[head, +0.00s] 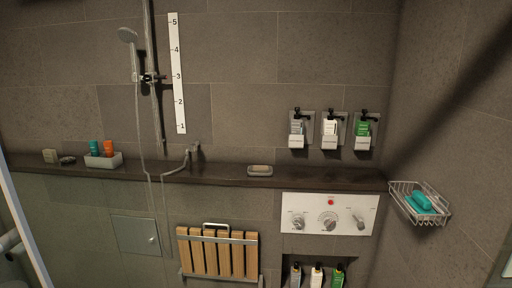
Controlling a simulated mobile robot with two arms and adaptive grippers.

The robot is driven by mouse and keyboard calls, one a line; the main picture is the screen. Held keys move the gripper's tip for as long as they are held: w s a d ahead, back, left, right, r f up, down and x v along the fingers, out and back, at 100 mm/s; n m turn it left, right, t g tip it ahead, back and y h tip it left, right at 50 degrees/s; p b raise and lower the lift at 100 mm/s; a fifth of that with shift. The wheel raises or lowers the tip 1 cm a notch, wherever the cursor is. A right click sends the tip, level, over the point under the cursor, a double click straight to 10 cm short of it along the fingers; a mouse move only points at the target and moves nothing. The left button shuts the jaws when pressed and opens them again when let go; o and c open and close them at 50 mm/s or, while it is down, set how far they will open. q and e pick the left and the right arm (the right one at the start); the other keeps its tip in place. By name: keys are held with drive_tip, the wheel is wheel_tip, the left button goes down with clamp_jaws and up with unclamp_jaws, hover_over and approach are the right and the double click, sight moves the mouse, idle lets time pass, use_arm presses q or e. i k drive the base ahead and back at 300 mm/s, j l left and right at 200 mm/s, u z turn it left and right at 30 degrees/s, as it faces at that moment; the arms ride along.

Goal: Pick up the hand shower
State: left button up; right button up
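The hand shower (128,37) has a round grey head and a slim pale handle. It is upright at the upper left of the head view, with its handle in a dark holder (149,78) on the vertical rail (149,30). A thin hose (142,140) hangs from the handle, passes in front of the ledge and loops up to a wall outlet (194,153).
A dark ledge (220,178) crosses the wall, carrying a box with bottles (103,160) and a soap dish (260,170). Below are a folded wooden seat (218,253) and a control panel (329,213). A wire basket (419,203) juts out at right. A pale frame edge (22,230) stands at left.

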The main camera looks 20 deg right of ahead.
sight(127, 35)
drive_tip(key=k+z, duration=0.15)
drive_tip(key=z, duration=0.3)
drive_tip(key=k+l+z, duration=0.1)
drive_tip(key=z, duration=0.35)
drive_tip(key=i, duration=2.35)
drive_tip(key=u, duration=1.75)
